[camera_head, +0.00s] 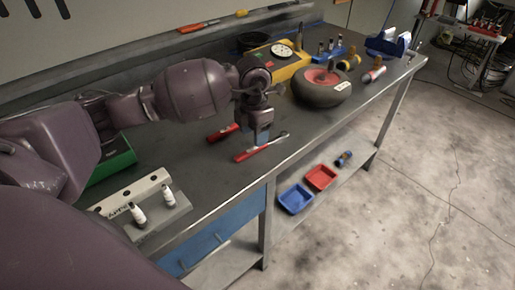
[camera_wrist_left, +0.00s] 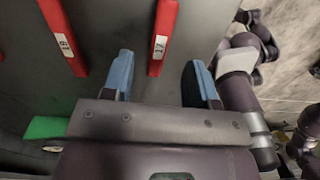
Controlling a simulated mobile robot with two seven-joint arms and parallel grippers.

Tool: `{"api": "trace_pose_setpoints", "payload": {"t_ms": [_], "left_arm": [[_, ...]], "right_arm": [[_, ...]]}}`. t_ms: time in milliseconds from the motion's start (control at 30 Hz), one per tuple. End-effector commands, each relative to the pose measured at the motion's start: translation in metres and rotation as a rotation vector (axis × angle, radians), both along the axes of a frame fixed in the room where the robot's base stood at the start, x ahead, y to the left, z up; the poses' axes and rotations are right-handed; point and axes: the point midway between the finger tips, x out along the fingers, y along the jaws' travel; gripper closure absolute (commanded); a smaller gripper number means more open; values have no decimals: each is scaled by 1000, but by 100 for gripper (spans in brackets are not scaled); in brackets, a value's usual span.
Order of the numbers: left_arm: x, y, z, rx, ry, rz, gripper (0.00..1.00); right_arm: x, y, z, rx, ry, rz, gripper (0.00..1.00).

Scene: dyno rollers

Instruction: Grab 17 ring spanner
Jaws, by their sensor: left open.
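The 17 ring spanner (camera_wrist_left: 160,38) has a red handle with a white label reading 17; in the wrist view its end lies between my left gripper's two blue fingertips. In the head view it is the red spanner (camera_head: 248,154) nearer the bench's front edge, its metal end pointing right. My left gripper (camera_head: 261,138) is open, pointing down over this spanner. The open fingers also show in the wrist view (camera_wrist_left: 158,68), apart from the handle on both sides. A second red tool (camera_wrist_left: 64,38), labelled something like 18, lies to the left.
The second red tool also shows behind the spanner in the head view (camera_head: 222,133). A wheel (camera_head: 322,88) and yellow case (camera_head: 290,66) stand further right on the bench (camera_head: 215,180). A green box (camera_head: 112,160) and a holder with white bottles (camera_head: 150,205) are at left.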

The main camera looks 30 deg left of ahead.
Motion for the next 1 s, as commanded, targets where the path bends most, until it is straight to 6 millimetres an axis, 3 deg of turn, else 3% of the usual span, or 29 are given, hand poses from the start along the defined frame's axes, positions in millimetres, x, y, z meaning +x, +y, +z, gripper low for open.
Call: {"api": "trace_pose_setpoints", "payload": {"t_ms": [333, 633, 1000], "left_arm": [[4, -3, -44, -1, 4, 1, 47], [4, -3, -49, -1, 1, 0, 47], [4, -3, -48, -1, 1, 0, 100]], "right_arm": [[0, 0, -4, -1, 6, 1, 62], [-5, -1, -6, -1, 15, -2, 62], [-7, -1, -5, -2, 15, -3, 62]]}}
